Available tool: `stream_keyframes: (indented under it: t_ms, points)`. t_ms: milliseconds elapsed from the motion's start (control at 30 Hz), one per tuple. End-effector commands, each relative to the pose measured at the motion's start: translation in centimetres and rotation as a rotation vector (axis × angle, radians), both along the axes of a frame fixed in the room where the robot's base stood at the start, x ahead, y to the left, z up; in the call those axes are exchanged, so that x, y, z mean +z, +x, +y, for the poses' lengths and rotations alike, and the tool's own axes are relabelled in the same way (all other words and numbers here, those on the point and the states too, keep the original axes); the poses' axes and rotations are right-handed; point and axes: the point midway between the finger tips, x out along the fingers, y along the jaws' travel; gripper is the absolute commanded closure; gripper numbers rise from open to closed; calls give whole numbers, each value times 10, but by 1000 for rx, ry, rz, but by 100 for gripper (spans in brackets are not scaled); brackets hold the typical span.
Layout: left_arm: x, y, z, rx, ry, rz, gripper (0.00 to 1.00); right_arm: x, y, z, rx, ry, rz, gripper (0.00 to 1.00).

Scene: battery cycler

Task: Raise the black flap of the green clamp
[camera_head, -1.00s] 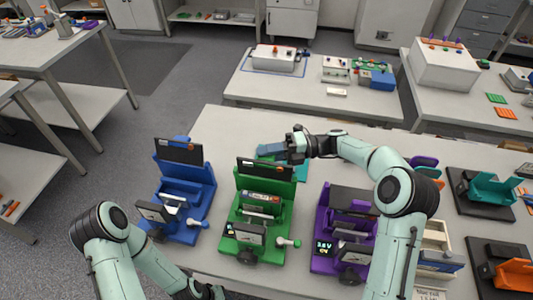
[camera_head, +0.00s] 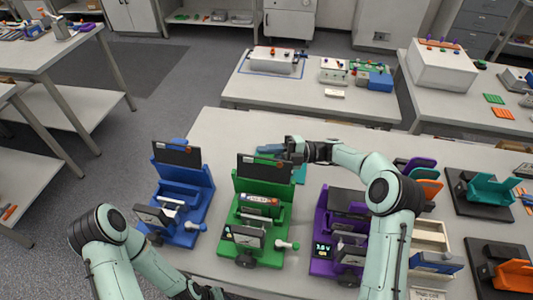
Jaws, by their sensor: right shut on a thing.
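The green clamp (camera_head: 281,215) stands on the white table between a blue and a purple clamp. Its black flap (camera_head: 262,168) stands up at the back, close to upright. A red and white cell (camera_head: 259,199) lies in the clamp below the flap. My right gripper (camera_head: 290,152) is at the flap's top right corner and is shut on it; the arm hides part of the contact. My left arm comes in at the bottom left. Its gripper end (camera_head: 210,292) is cut by the bottom edge, so its jaws cannot be made out.
The blue clamp (camera_head: 205,188) stands to the left with its flap up. The purple clamp (camera_head: 323,220) stands to the right with its flap lying low, partly behind my right arm. A teal-blue item (camera_head: 300,174) lies behind the green clamp. The table's back left is clear.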

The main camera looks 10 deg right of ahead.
Motion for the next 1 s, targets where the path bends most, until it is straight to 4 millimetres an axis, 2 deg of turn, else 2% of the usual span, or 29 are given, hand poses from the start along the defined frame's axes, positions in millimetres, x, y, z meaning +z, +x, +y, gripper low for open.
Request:
stream_keyframes:
  t_ms: [200,233,267,300,667,767,1000]
  points:
    - [0,0,0,0,0,0,57,-1,0,0,0,-1,3,100]
    - [0,0,0,0,0,0,57,-2,0,0,0,-1,3,69]
    - [0,0,0,0,0,0,57,-1,0,0,0,-1,3,59]
    - [0,0,0,0,0,0,57,-1,0,0,0,-1,2,57]
    - [0,0,0,0,0,0,57,-2,1,-6,-3,-1,0,57]
    - [0,0,0,0,0,0,57,-3,2,-19,-4,0,0,57]
    - [0,0,0,0,0,0,57,-11,5,-73,-6,-1,1,57]
